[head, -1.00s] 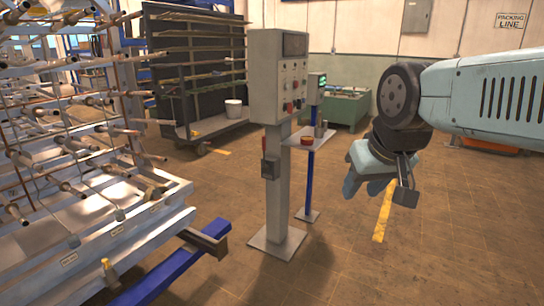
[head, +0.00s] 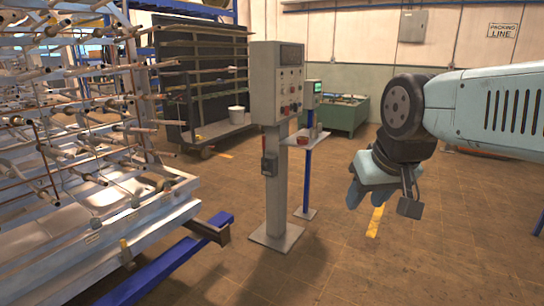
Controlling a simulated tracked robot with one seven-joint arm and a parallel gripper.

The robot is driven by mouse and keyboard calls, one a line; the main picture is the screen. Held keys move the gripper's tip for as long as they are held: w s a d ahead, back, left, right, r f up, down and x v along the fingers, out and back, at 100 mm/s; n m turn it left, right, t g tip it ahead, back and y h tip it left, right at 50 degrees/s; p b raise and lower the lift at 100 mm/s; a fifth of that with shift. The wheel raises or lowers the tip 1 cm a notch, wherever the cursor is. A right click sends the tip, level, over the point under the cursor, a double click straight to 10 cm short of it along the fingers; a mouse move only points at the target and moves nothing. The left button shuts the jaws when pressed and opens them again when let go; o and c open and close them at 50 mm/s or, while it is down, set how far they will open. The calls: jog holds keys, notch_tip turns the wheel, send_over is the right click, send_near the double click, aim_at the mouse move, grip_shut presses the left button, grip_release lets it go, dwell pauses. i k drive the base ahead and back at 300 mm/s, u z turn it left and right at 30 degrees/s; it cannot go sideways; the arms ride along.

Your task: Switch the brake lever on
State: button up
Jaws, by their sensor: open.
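The large wheeled rack (head: 150,215) with many metal rods fills the left of the head view. A small yellowish upright piece (head: 126,252) stands at its lower frame and may be the brake lever; it is too small to tell for sure, or to tell its position.
A grey control box on a post (head: 277,85) stands in the middle. A blue floor beam (head: 165,275) juts from the rack's front. A thin blue stand (head: 308,170) with a small shelf is behind the post. The floor at the right is mostly clear.

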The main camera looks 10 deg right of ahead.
aim_at(265, 165)
jog(key=z, duration=0.3)
jog(key=k, duration=0.1)
jog(key=u, duration=0.4)
jog(key=i, duration=1.55)
jog(key=u, duration=0.1)
jog(key=i, duration=1.35)
jog(key=u, duration=0.65)
jog(key=i, duration=0.4)
jog(key=u, duration=0.1)
